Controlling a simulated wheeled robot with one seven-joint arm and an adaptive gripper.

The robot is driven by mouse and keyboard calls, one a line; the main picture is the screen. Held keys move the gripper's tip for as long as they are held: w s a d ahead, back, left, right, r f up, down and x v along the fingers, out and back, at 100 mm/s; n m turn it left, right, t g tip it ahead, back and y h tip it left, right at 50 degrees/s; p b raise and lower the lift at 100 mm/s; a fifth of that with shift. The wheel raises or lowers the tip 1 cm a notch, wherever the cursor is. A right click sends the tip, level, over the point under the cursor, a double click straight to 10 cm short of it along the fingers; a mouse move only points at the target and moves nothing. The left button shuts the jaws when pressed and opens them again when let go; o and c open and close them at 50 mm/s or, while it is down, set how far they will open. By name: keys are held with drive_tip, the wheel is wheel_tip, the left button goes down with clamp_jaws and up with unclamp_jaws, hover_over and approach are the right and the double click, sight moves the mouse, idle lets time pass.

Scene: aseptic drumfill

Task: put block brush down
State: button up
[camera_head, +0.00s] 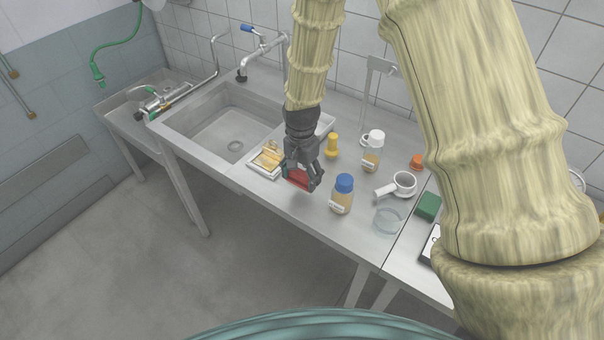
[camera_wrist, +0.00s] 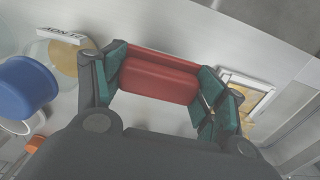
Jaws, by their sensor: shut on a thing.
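My gripper (camera_head: 302,184) is over the steel bench (camera_head: 310,212), between the sink and the blue-capped bottle. It is shut on a red block brush (camera_head: 299,175). In the wrist view the red brush (camera_wrist: 158,78) lies between the two green-padded fingers of my gripper (camera_wrist: 160,92). Its underside is hidden. I cannot tell whether it touches the bench or hangs just above it.
A blue-capped bottle (camera_head: 342,194) stands close right of my gripper, with a glass dish (camera_head: 388,221) beyond. A tray with yellowish pieces (camera_head: 266,160) lies close left, near the sink (camera_head: 228,125). A yellow object (camera_head: 332,146) and white-capped bottle (camera_head: 373,152) stand behind.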

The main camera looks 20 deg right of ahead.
sight(302, 178)
drive_tip(key=shift+w+d+f, duration=0.1)
drive_tip(key=shift+w+d, duration=0.1)
drive_tip(key=shift+w, duration=0.25)
drive_tip(key=shift+w+d+f, duration=0.1)
drive_tip(key=shift+w+d, duration=0.1)
drive_tip(key=shift+w, duration=0.2)
drive_tip(key=shift+f+p, duration=0.45)
drive_tip(key=shift+p, duration=0.2)
drive_tip(key=shift+f+p, duration=0.5)
drive_tip(key=shift+f, duration=0.7)
drive_tip(key=shift+f, duration=0.1)
drive_tip(key=o, duration=1.1)
drive_tip(key=shift+o, duration=0.2)
drive_tip(key=shift+r+b, duration=2.25)
drive_tip(key=shift+r, duration=3.85)
drive_tip(key=shift+r, duration=0.1)
